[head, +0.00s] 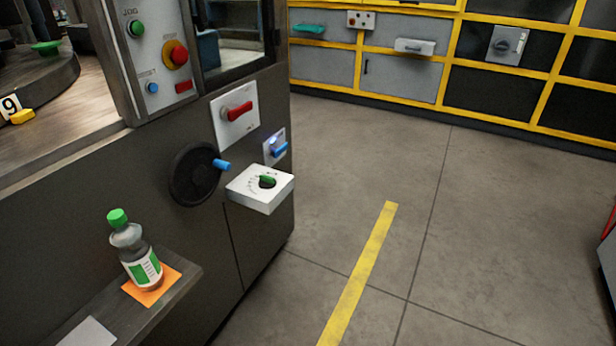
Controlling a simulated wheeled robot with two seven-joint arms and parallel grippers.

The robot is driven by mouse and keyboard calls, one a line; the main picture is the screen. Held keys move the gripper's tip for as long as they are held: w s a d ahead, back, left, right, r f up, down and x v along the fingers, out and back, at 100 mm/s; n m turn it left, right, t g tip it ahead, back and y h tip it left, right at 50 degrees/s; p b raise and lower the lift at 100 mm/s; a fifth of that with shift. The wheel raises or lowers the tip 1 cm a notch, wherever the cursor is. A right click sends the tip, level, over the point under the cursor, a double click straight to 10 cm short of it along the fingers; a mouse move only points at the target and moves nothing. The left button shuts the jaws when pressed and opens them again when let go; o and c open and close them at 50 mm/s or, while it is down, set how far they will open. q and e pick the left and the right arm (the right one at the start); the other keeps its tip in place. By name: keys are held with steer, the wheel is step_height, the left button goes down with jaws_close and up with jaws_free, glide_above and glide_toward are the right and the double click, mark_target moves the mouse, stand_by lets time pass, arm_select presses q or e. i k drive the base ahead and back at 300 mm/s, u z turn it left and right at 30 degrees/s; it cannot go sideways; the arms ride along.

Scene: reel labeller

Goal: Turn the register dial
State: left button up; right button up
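The dial box is a white box (256,195) fixed to the dark machine near its right corner. On its top is a dial with a green knob (268,180) and small marks printed around its left side. I take this to be the register dial; its lettering is too small to read. Neither of my grippers shows in the head view, and nothing touches the dial.
A black handwheel (193,174) with a blue handle (222,164) sits left of the dial. Above are a red rotary switch (238,112) and a blue lever (279,149). A bottle (136,250) stands on a shelf (187,277) at lower left. Floor at right is clear.

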mark_target(266, 182)
steer(key=z, duration=0.4)
steer(key=i, duration=0.7)
steer(key=u, duration=1.6)
